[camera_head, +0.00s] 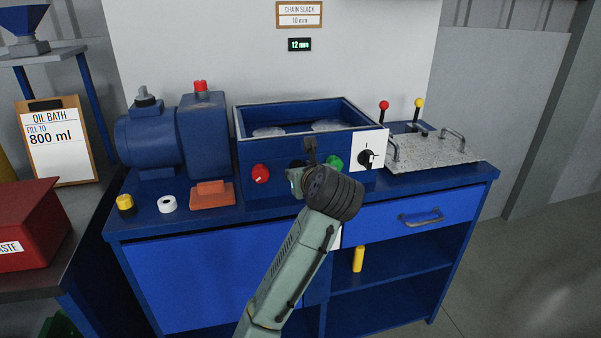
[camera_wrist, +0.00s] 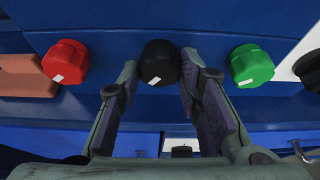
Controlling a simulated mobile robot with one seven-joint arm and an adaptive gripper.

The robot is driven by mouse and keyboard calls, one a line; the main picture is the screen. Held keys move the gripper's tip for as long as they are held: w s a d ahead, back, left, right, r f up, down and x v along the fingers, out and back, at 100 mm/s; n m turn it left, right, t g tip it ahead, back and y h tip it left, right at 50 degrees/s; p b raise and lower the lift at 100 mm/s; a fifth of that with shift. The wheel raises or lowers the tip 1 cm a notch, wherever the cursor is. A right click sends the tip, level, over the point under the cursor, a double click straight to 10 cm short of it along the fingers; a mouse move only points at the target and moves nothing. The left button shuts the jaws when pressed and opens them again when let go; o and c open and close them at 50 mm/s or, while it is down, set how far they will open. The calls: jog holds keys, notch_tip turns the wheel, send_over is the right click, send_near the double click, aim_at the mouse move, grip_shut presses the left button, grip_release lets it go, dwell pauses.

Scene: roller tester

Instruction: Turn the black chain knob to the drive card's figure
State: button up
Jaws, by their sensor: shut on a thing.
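The black chain knob (camera_wrist: 160,62) sits on the blue front panel between the red knob (camera_wrist: 66,62) and the green knob (camera_wrist: 250,65). Its white mark points to the lower left in the wrist view. My gripper (camera_wrist: 159,70) is shut on it, one finger on each side. In the head view my gripper (camera_head: 296,180) and wrist hide most of the black knob. A card (camera_head: 299,14) on the back wall reads CHAIN SLACK 10 mm. The small display (camera_head: 300,45) below it reads 12 mm.
A black rotary switch (camera_head: 367,158) on a white plate is right of the green knob. An orange block (camera_head: 208,194), a white ring (camera_head: 167,204) and a yellow-topped pot (camera_head: 126,204) stand on the bench's left. Another card (camera_head: 58,140) reads OIL BATH, 800 ml.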

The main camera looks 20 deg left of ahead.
jog(key=shift+r+m+g+y, duration=0.1)
jog(key=shift+m+g+y, duration=0.4)
jog(key=shift+m+y, duration=0.7)
jog(key=shift+m, duration=0.3)
jog(key=o, duration=1.1)
jog(key=shift+w, duration=0.1)
jog(key=shift+o, duration=0.2)
jog(key=shift+d, duration=0.1)
jog(key=v, duration=0.7)
jog(key=shift+s, duration=0.2)
